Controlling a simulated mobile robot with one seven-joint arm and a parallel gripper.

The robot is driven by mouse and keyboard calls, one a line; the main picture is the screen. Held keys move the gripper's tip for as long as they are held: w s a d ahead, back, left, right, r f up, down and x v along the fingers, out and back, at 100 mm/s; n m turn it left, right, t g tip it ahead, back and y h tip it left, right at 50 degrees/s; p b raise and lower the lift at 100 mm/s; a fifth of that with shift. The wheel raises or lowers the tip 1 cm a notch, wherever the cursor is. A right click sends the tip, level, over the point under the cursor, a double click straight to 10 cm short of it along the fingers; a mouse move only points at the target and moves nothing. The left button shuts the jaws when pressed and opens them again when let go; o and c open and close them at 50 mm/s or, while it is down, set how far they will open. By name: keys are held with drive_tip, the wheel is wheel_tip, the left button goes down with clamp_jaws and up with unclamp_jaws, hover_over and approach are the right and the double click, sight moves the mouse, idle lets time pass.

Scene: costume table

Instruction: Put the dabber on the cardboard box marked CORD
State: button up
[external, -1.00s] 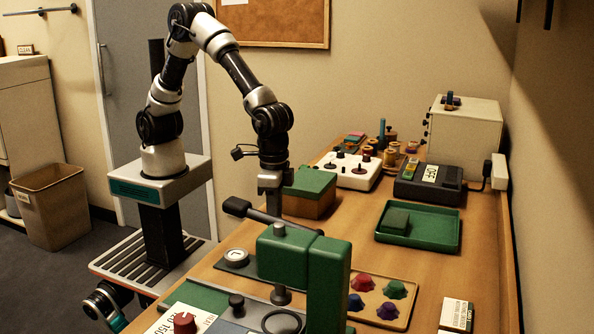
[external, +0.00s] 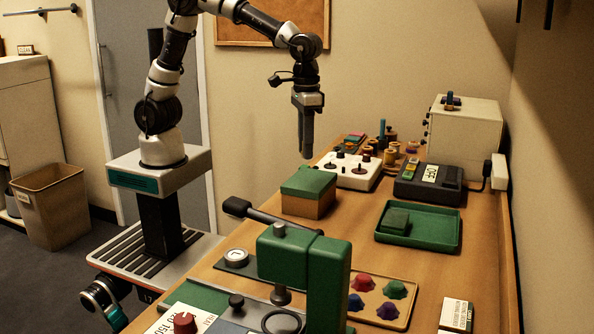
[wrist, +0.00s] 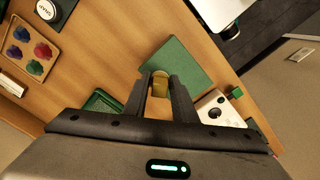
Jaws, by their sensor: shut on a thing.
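My gripper (external: 306,152) is raised above the table, pointing down, behind and above a cardboard box with a green lid (external: 308,193). In the wrist view its fingers (wrist: 159,84) are shut on a small yellowish, round-ended thing (wrist: 160,77), which appears to be the dabber. The fingers hide most of it, and it cannot be made out in the external view. Behind the fingertips in the wrist view is the green lid (wrist: 182,60), with clear space below the held thing. No CORD marking is legible on the box.
A white knobbed unit (external: 349,171) stands behind the box, beside a dark device (external: 428,185). A green tray (external: 440,243) holds a green block. A green press (external: 330,280) with a lever stands in front. Bare wood lies between box and tray.

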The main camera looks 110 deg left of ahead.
drive_tip(key=r+n, duration=0.1)
hover_over(309, 179)
wheel_tip(309, 179, down, 4)
drive_tip(key=shift+r, duration=0.2)
drive_tip(key=shift+d+f+b, duration=0.1)
drive_tip(key=shift+f+b, duration=0.2)
drive_tip(key=shift+f, duration=2.4)
drive_tip(key=shift+f, duration=0.2)
drive_tip(key=o, duration=1)
drive_tip(key=shift+r, duration=0.15)
